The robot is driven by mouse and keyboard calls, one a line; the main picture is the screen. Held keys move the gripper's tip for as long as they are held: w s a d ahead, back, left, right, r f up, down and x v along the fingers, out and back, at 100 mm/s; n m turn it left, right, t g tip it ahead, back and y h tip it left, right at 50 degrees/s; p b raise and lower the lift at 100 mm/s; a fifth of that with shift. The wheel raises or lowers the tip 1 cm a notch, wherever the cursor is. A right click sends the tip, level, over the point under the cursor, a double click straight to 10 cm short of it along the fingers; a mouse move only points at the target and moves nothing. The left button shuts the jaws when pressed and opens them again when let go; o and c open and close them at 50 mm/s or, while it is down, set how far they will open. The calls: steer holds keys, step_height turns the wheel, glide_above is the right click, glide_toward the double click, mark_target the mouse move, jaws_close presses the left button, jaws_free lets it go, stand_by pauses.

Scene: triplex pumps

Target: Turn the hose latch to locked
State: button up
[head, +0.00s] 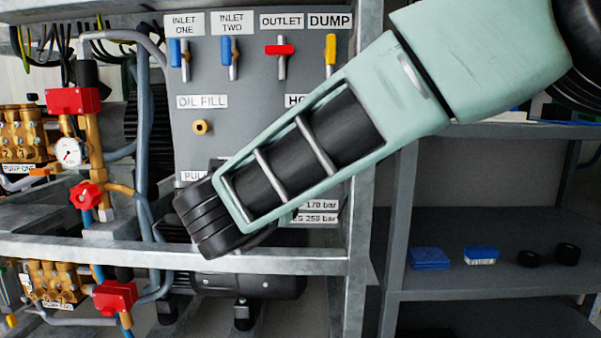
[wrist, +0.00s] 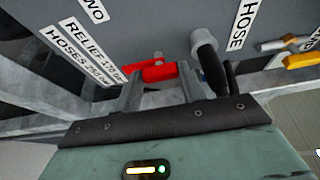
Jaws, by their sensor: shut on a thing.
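In the wrist view a red latch handle (wrist: 158,73) sits on the grey panel, between the tips of my two fingers. My gripper (wrist: 160,82) is shut on this red handle. A grey, rounded fitting with a black hose (wrist: 208,58) stands just right of the fingers, close to the right one. A white label reading HOSE (wrist: 242,22) is on the panel beyond it. In the head view my arm crosses in front of the panel and hides my gripper, the latch and most of the hose label (head: 294,100).
The panel (head: 225,75) carries blue, red and yellow valve handles at the top. A metal rail (head: 300,262) runs across below my arm. Brass pumps and red valves (head: 88,196) crowd the left. Shelves with small blue and black items (head: 430,257) stand at the right.

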steer(key=shift+f, duration=0.1)
steer(key=o, duration=1)
steer(key=shift+s, duration=0.1)
steer(key=p+v, duration=0.6)
steer(key=v, duration=1.1)
steer(key=shift+s+a, duration=0.1)
steer(key=shift+s, duration=0.05)
